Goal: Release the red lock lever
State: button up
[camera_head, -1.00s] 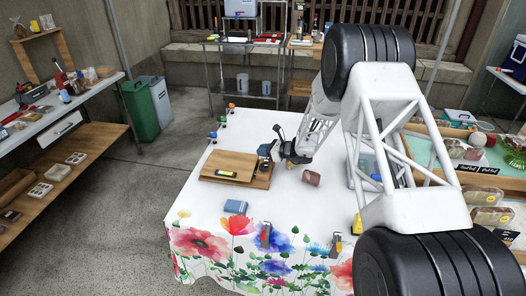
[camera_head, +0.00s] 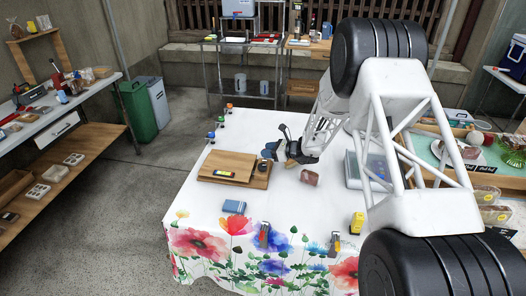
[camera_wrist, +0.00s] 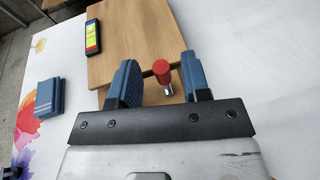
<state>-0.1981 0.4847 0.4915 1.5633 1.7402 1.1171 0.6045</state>
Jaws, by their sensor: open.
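The red lock lever (camera_wrist: 161,71) shows in the wrist view as a red cylindrical knob on a short metallic stem, at the near end of the wooden board (camera_wrist: 130,52). My gripper (camera_wrist: 160,62) is open, with one blue finger on each side of the knob. A gap shows on both sides, so neither finger seems to touch it. In the head view my gripper (camera_head: 268,152) is at the right end of the wooden board (camera_head: 228,162), and I cannot make out the lever there.
A yellow-and-black device (camera_wrist: 92,36) lies on the board. A blue box (camera_head: 234,207) lies in front of the board, and a brownish cylinder (camera_head: 309,177) lies to its right. Small coloured knobs (camera_head: 221,119) line the table's left edge. White cloth is clear between these.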

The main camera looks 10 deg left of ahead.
jog(key=shift+v, duration=2.25)
jog(key=s+d+r+n+g+h, duration=0.25)
jog(key=s+d+r+n, duration=0.3)
jog(key=s+r, duration=0.55)
jog(key=s+d+r+n+g+h, duration=0.1)
jog(key=s+d+r+n+h, duration=0.35)
jog(key=s+r, duration=0.7)
jog(key=s+d+r+n+t+h, duration=0.1)
jog(key=s+d+r+n+h, duration=0.1)
jog(key=s+d, duration=0.4)
jog(key=s+d+r+n+t+h, duration=0.1)
jog(key=s+d, duration=0.6)
jog(key=s, duration=1)
jog(key=s+d+r+n+t+h, duration=0.1)
jog(key=s+d+r+n+h, duration=0.2)
jog(key=s+d+n, duration=0.3)
jog(key=s+n+h, duration=0.1)
jog(key=s, duration=0.4)
jog(key=shift+s+d+r+h, duration=0.25)
jog(key=shift+s+d+h, duration=0.05)
jog(key=shift+s+d, duration=0.1)
